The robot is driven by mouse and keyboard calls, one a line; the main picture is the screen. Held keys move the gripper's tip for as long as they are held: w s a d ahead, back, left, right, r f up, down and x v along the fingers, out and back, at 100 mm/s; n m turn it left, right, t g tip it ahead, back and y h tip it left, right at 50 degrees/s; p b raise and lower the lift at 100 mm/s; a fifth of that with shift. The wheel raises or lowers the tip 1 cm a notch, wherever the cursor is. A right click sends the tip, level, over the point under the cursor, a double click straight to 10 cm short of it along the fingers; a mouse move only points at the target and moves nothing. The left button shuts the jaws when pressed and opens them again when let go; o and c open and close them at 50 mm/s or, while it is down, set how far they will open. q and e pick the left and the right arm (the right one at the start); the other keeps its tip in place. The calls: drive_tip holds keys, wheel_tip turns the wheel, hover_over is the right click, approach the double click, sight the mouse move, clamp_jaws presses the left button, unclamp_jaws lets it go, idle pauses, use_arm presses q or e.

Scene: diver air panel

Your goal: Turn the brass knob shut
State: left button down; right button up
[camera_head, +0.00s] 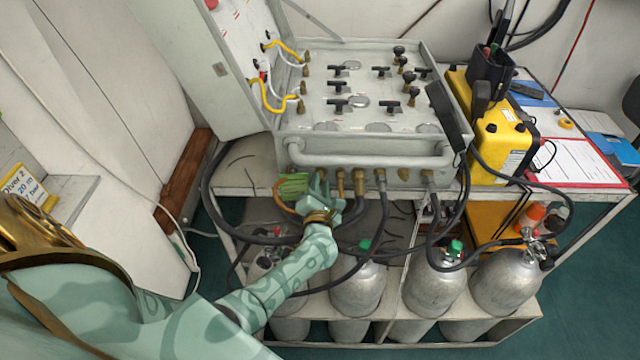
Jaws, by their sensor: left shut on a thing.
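The grey air panel (360,120) stands open on a bench, with a row of brass fittings (359,183) along its lower front edge. My left arm reaches up from the lower left. My left gripper (319,184) is at the left part of this row and is shut on the brass knob there. The fingers hide most of the knob, so how far it is turned cannot be seen. A green tag (292,187) hangs just left of the fingers. My right gripper is not in view.
Black hoses (225,215) loop below the panel front, close to my left arm. Grey cylinders (358,288) stand on the rack below. A yellow case (497,140) and a red clipboard (575,162) are at the right. A grey tubular handle (370,155) runs just above the fittings.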

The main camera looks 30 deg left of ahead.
use_arm(q)
drive_tip(key=m+p, duration=0.1)
drive_tip(key=m, duration=0.2)
drive_tip(key=shift+m, duration=0.4)
drive_tip(key=shift+d+f+m+p, duration=0.1)
drive_tip(key=shift+m+p, duration=0.2)
drive_tip(key=shift+m, duration=1.4)
drive_tip(key=c, duration=1.5)
unclamp_jaws()
drive_tip(key=shift+s, duration=0.1)
